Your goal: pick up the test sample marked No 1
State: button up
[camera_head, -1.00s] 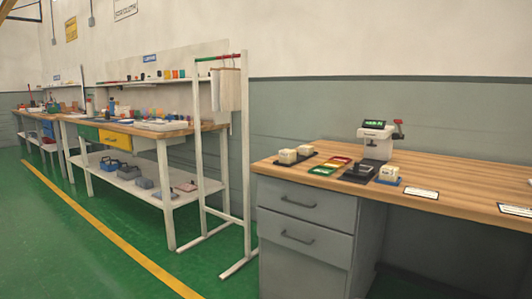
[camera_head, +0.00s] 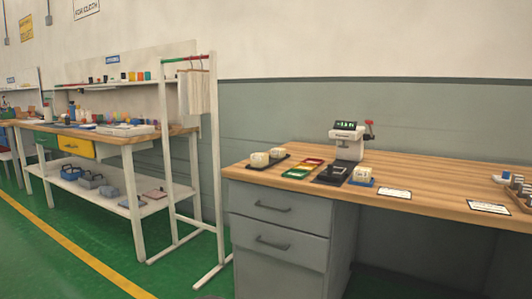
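Two small off-white blocks, the left one (camera_head: 259,159) and the right one (camera_head: 277,153), sit on a dark tray (camera_head: 282,162) at the left end of the wooden desk (camera_head: 430,178). A third off-white block (camera_head: 363,173) sits on a blue base (camera_head: 361,183) farther right. These may be test samples, but no number can be read on any of them, so I cannot tell which is No 1. My gripper is not in view.
Coloured trays (camera_head: 303,168), a black device (camera_head: 333,174) and a white instrument with a green display (camera_head: 348,142) stand on the desk. Labels (camera_head: 394,193) lie near its front edge. A rack (camera_head: 213,150) stands left of the desk. The green floor (camera_head: 60,255) in front is clear.

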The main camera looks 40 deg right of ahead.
aim_at(277, 153)
jog(key=i, duration=3.3)
jog(key=z, duration=3.65)
